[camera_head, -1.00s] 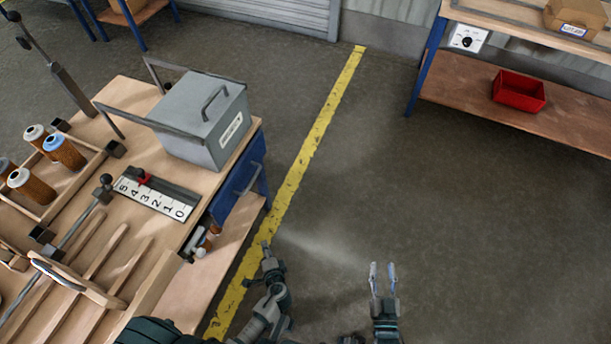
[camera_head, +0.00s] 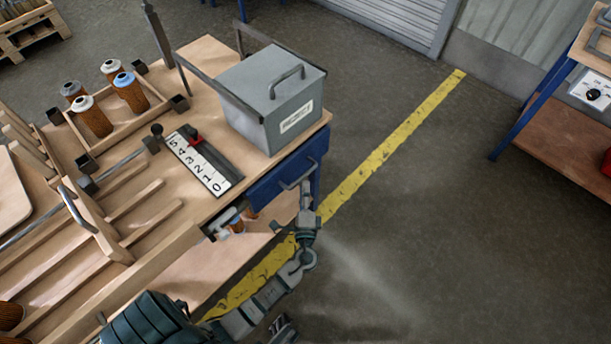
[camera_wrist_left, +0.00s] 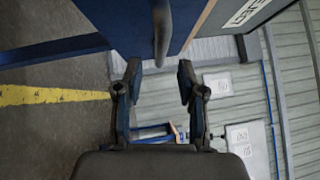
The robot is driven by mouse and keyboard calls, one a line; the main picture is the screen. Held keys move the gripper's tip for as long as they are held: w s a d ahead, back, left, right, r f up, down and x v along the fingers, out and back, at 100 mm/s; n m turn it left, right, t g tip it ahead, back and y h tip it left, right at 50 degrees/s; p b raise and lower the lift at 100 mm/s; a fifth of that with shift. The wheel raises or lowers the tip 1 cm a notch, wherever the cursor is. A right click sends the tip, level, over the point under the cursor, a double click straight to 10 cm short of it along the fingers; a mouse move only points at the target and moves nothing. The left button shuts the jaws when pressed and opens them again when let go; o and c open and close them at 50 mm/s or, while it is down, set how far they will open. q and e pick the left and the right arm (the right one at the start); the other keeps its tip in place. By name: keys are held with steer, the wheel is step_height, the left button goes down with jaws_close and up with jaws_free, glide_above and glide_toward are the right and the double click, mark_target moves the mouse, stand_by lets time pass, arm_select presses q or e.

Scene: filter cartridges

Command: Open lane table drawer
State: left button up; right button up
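The lane table (camera_head: 215,57) is a wooden bench at the left of the head view. Its blue drawer (camera_head: 265,188) is under the right edge of the top and looks shut. The drawer has a grey bar handle (camera_head: 297,173). My left gripper (camera_head: 306,192) is at the drawer front, close to the handle. In the left wrist view my left gripper (camera_wrist_left: 159,74) is open, and the handle (camera_wrist_left: 162,30) lies just ahead, in line with the gap. I cannot tell whether they touch. A dark part of mine at the bottom edge may be my right gripper; its fingers are unclear.
A grey lidded box (camera_head: 265,95) stands on the table above the drawer. A numbered scale (camera_head: 200,165) and a rack of cartridges (camera_head: 131,92) are left of it. A yellow floor line (camera_head: 390,145) runs beside the table.

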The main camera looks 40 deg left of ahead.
mark_target(304, 175)
arm_select(q)
steer(key=x, duration=0.5)
steer(key=shift+w+a, duration=0.1)
steer(key=shift+a, duration=0.05)
jaws_close()
steer(key=shift+f, duration=0.1)
